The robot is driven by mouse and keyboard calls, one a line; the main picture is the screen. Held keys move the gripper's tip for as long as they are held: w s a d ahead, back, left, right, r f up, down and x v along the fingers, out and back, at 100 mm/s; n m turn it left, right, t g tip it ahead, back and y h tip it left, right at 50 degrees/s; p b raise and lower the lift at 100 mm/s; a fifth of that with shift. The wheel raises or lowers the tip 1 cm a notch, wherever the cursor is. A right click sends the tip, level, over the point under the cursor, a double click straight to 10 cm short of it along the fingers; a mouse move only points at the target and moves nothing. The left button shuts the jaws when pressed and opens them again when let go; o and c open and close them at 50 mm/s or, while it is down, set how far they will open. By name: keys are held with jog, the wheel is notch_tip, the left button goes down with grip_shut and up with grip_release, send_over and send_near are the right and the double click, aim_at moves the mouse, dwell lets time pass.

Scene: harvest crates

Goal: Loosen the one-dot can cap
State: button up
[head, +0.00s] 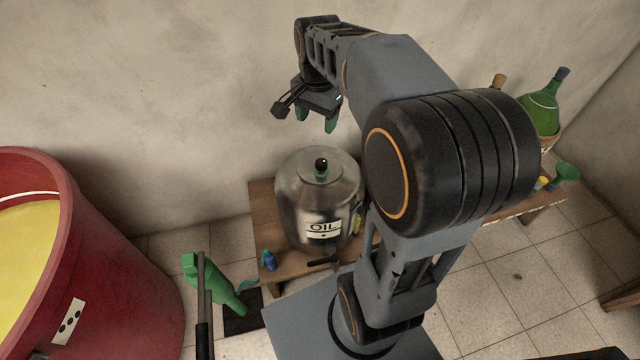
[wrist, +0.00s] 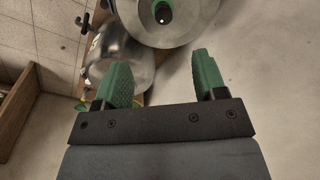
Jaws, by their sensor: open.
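The steel oil can (head: 300,205) stands upright on a low wooden bench; its label reads "OIL" with one dot below. Its small cap (head: 321,166), dark with green, sits at the centre of the domed lid. In the wrist view the cap (wrist: 162,12) shows at the top edge, on the round lid (wrist: 195,28). My gripper (head: 316,117) is open and empty, green fingers pointing down, above and behind the can, near the wall. In the wrist view the open fingers (wrist: 164,72) are apart from the cap.
A red tub (head: 110,265) with yellow contents and a three-dot label stands left. A green bottle (head: 541,108) and green funnel (head: 566,172) are at right. The wall is close behind my gripper.

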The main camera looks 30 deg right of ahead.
aim_at(321, 162)
jog(key=w+d+f+m+b, duration=0.1)
jog(key=f+b, duration=0.2)
jog(key=f, duration=0.3)
jog(key=w+d+f+m+b, duration=0.1)
jog(key=f+b, duration=0.2)
jog(key=f, duration=0.4)
jog(key=w+d+f+m+b, duration=0.1)
jog(key=f+b, duration=0.2)
jog(key=f, duration=0.4)
jog(key=shift+w+f+m+g+b, duration=0.2)
jog(key=shift+m+g+b, duration=0.1)
jog(key=shift+g, duration=0.1)
jog(key=c, duration=0.9)
jog(key=shift+r, duration=0.1)
jog(key=shift+p, duration=0.3)
